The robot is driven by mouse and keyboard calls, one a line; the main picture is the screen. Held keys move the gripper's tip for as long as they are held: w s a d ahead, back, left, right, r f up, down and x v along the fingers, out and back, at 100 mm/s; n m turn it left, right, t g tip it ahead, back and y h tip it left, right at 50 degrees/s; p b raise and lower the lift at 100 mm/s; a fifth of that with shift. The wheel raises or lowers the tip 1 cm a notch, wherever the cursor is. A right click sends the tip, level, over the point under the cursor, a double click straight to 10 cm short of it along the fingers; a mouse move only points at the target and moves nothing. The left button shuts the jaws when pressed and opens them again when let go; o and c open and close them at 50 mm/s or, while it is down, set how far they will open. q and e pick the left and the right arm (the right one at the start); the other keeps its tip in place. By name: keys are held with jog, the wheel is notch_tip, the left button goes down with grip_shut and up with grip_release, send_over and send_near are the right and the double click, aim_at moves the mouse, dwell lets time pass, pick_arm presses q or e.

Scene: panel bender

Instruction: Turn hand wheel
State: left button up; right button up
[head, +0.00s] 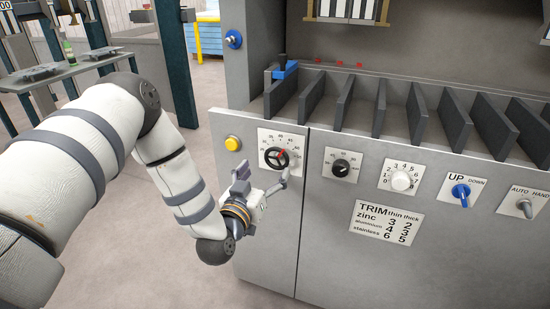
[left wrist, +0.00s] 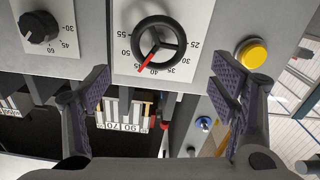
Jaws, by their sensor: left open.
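The hand wheel (head: 277,158) is a small black spoked wheel with a red pointer on a white scale plate, on the grey front panel of the machine. In the left wrist view the hand wheel (left wrist: 159,43) appears upside down, with its red pointer towards the lower left, between marked numbers. My left gripper (head: 263,178) is just in front of and slightly below the wheel in the head view. Its two purple-padded fingers (left wrist: 161,82) are spread wide with nothing between them, apart from the wheel. My right gripper is not in view.
A yellow button (head: 233,143) is left of the wheel. A black knob (head: 341,167), a white knob (head: 401,180), a blue switch (head: 461,192) and a grey switch (head: 525,206) are to the right. A TRIM label (head: 388,221) is below. Grey dividers (head: 345,97) stand above the panel.

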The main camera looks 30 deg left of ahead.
aim_at(276, 158)
pick_arm(q)
jog(key=x, duration=0.7)
jog(key=shift+w+f+b, duration=0.1)
jog(key=shift+w+b, duration=0.2)
jog(key=shift+b, duration=0.1)
jog(key=shift+d, duration=0.1)
jog(key=c, duration=1.2)
